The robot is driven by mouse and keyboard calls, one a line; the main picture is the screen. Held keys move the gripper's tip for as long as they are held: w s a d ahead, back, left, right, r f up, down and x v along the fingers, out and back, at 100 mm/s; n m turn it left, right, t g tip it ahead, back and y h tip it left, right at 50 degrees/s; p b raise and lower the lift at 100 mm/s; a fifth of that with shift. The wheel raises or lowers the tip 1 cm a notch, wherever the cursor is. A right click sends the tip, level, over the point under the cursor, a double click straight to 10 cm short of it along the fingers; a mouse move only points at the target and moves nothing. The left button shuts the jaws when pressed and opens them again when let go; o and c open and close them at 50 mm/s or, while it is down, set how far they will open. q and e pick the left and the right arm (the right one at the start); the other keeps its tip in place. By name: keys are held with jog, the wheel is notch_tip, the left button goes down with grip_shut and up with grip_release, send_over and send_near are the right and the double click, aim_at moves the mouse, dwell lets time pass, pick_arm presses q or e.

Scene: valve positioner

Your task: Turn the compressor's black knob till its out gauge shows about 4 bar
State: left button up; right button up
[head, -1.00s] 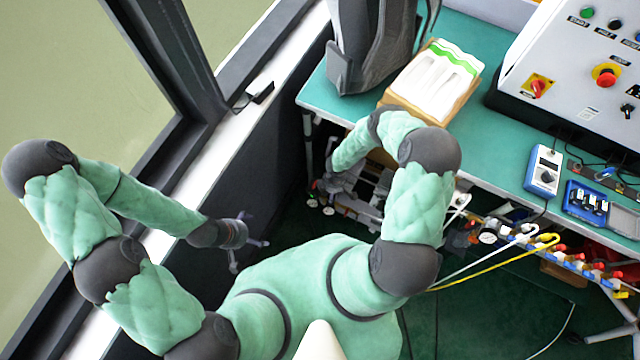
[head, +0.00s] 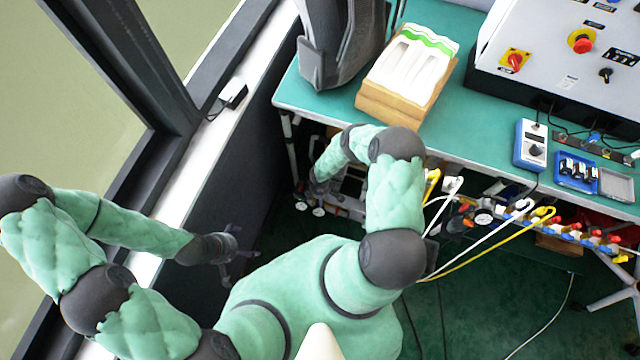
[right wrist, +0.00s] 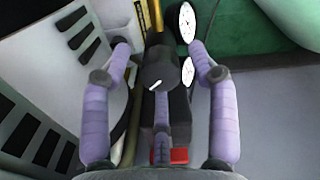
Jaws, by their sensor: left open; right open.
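In the right wrist view, the compressor's black knob (right wrist: 157,72) with a white mark shows between the two fingers of my right gripper (right wrist: 158,46). The gripper is open, with a visible gap on each side of the knob. In the head view, my right gripper (head: 318,188) is below the bench edge, partly hidden. My left gripper (head: 232,256) is open and empty, far from the compressor.
The green bench (head: 475,138) overhangs the right arm's work area. It carries a wooden box (head: 398,107), a control panel (head: 550,60) and a blue meter (head: 530,143). Hoses and another gauge (head: 483,217) are below it, right of my right arm. A window wall stands left.

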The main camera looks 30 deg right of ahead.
jog(key=shift+f, duration=0.25)
jog(key=c, duration=1.1)
jog(key=shift+m, duration=0.3)
jog(key=shift+c, duration=0.3)
